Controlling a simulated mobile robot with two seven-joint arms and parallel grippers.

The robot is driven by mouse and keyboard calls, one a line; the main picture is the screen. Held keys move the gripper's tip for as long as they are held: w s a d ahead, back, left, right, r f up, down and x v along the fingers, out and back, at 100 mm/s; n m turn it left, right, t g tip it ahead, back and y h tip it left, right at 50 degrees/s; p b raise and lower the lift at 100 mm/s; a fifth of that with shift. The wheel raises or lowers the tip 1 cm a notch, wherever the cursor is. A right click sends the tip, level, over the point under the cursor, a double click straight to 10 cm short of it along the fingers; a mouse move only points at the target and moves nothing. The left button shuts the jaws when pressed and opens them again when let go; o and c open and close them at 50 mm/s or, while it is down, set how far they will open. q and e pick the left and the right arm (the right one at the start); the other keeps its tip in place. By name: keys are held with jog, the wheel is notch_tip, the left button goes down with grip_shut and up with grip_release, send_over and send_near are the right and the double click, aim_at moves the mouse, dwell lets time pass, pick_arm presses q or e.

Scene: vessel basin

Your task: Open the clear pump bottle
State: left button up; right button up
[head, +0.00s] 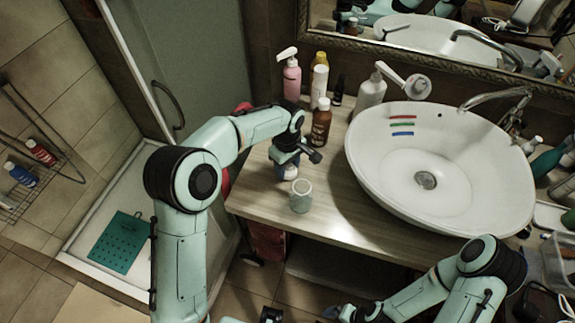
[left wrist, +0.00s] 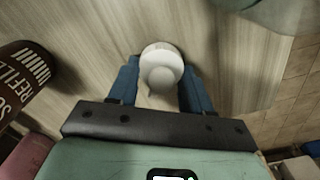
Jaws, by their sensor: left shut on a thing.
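My left gripper (head: 287,160) is over the front left of the counter, its blue fingers pointing down. In the left wrist view the gripper (left wrist: 160,88) has its fingers on either side of a white round top with a small spout, on what looks like the clear pump bottle (left wrist: 160,68). In the head view only a pale part of this bottle (head: 287,173) shows below the fingers; it looks upright on the counter. The gripper is shut on it. My right gripper (head: 345,313) is low at the bottom edge, and its fingers are unclear.
A clear jar (head: 301,196) stands in front of the held bottle. A brown bottle (head: 321,122), a pink pump bottle (head: 292,80) and a whitish pump bottle (head: 369,94) stand behind. The white basin (head: 440,190) fills the right. Bare counter (head: 335,205) lies between.

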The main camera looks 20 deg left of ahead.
pick_arm(q)
jog(key=shift+f, duration=0.2)
jog(key=o, duration=1.2)
pick_arm(e)
jog(key=shift+f, duration=0.1)
pick_arm(q)
jog(key=shift+r, duration=0.15)
notch_tip(320, 180, up, 12)
jog(key=shift+r+p, duration=0.1)
jog(key=shift+p, duration=0.65)
pick_arm(e)
jog(key=shift+w+r, duration=0.3)
jog(key=shift+r, duration=0.2)
jog(key=shift+w+r, duration=0.3)
jog(key=shift+r, duration=0.2)
